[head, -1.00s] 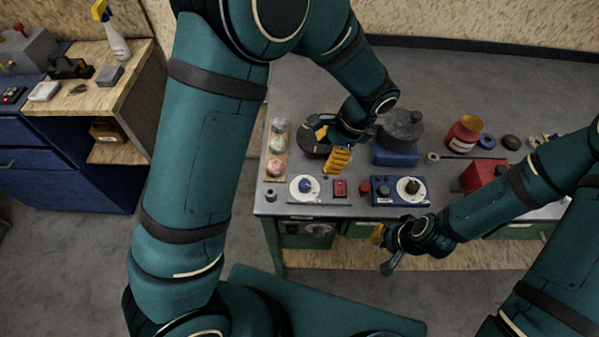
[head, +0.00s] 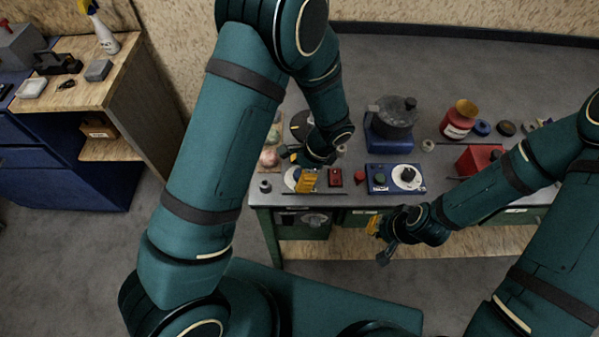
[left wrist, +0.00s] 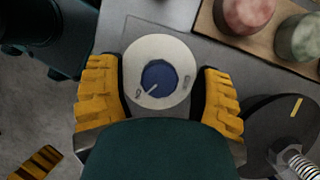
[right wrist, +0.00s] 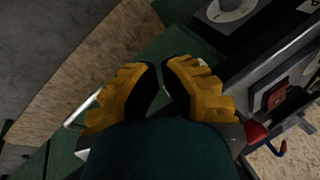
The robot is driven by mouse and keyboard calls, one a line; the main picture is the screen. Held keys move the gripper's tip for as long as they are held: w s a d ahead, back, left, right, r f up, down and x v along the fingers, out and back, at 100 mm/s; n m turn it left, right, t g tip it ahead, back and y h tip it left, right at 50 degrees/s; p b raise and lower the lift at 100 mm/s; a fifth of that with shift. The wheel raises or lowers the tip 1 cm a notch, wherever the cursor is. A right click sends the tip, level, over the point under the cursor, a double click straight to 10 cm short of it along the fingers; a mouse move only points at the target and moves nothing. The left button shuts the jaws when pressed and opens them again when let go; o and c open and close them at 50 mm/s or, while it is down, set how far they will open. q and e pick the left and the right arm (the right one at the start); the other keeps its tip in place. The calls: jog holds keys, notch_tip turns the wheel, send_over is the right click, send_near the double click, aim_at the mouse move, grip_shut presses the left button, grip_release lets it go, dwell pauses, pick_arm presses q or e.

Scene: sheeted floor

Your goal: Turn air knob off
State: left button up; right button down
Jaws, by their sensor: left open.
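A blue knob (left wrist: 160,78) with a white pointer line sits on a round white dial (left wrist: 158,48) in the left wrist view. The pointer runs toward the lower left of that picture. My left gripper (left wrist: 160,90) is open, with one yellow finger on each side of the dial; I cannot tell if they touch it. In the head view my left gripper (head: 306,181) partly covers the white dial (head: 290,178) at the bench's front left. My right gripper (head: 374,225) hangs in front of the bench, its fingers close together and apparently empty.
A red button box (head: 335,177) and a blue box with a black knob on a white dial (head: 408,177) stand to the right. A pot on a blue base (head: 390,118) is behind. A red box (head: 480,158) lies near my right arm.

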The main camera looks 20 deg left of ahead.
pick_arm(q)
jog(key=shift+f, duration=0.1)
grip_shut()
jog(key=shift+n, duration=0.3)
jog(key=n+g, duration=0.1)
jog(key=n, duration=0.1)
jog(key=n+g+h, duration=0.1)
jog(key=n, duration=0.2)
jog(key=shift+b, duration=0.35)
jog(key=n+h, duration=0.1)
jog(key=n, duration=0.2)
jog(key=n+h, duration=0.1)
jog(key=n, duration=0.1)
jog(key=shift+n+g, duration=0.4)
jog(key=n+h, duration=0.1)
jog(key=n, duration=0.2)
jog(key=n+h, duration=0.1)
jog(key=n, duration=0.2)
jog(key=shift+s+h, duration=0.1)
jog(key=shift+h, duration=0.3)
jog(key=n+t+h, duration=0.1)
jog(key=n, duration=0.5)
jog(key=shift+t+h, duration=0.4)
jog(key=shift+n, duration=0.4)
